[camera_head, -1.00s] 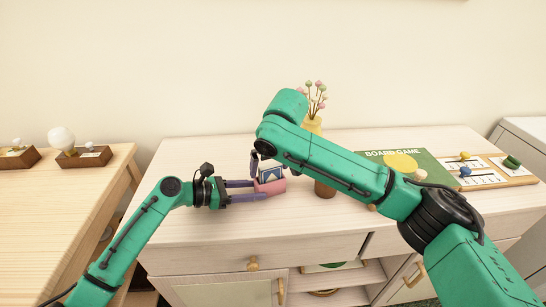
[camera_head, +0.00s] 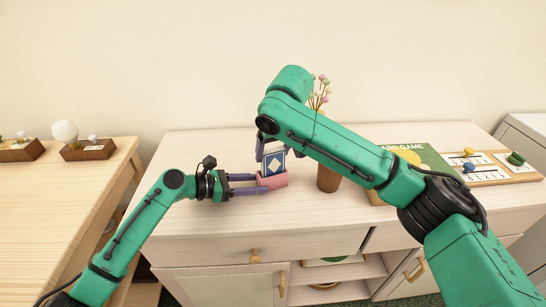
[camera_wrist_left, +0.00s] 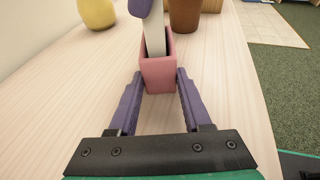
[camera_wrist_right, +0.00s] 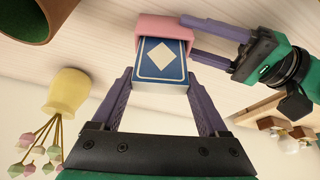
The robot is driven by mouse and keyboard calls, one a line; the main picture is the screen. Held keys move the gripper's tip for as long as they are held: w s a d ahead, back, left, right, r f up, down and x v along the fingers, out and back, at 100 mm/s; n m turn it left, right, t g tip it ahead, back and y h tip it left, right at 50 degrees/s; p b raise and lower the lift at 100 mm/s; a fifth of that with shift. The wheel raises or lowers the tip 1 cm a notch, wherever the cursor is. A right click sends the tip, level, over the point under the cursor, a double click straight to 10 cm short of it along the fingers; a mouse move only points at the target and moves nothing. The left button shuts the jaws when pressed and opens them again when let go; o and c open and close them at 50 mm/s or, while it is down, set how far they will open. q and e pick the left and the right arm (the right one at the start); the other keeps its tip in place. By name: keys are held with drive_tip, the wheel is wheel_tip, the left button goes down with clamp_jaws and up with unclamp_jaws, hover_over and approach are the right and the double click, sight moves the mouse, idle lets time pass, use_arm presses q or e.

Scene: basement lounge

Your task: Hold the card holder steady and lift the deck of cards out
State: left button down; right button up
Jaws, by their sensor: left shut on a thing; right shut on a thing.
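The pink card holder (camera_head: 272,181) stands on the cabinet top, and it also shows in the left wrist view (camera_wrist_left: 158,74). My left gripper (camera_head: 259,184) is shut on the holder, one finger on each side. The blue deck of cards (camera_head: 274,164) with a white diamond sticks up well out of the holder. In the right wrist view the deck (camera_wrist_right: 162,61) has its lower end still inside the holder's mouth. My right gripper (camera_wrist_right: 160,80) is shut on the deck from above. In the head view my right arm partly hides this gripper.
A brown pot (camera_head: 327,179) stands just right of the holder. A yellow vase (camera_wrist_right: 68,91) with flowers is behind. A green board game box (camera_head: 430,158) and a wooden tray (camera_head: 497,178) lie at the right. The cabinet top left of the holder is clear.

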drive_tip(key=shift+r, duration=4)
use_arm(q)
drive_tip(key=shift+c, duration=1.3)
unclamp_jaws()
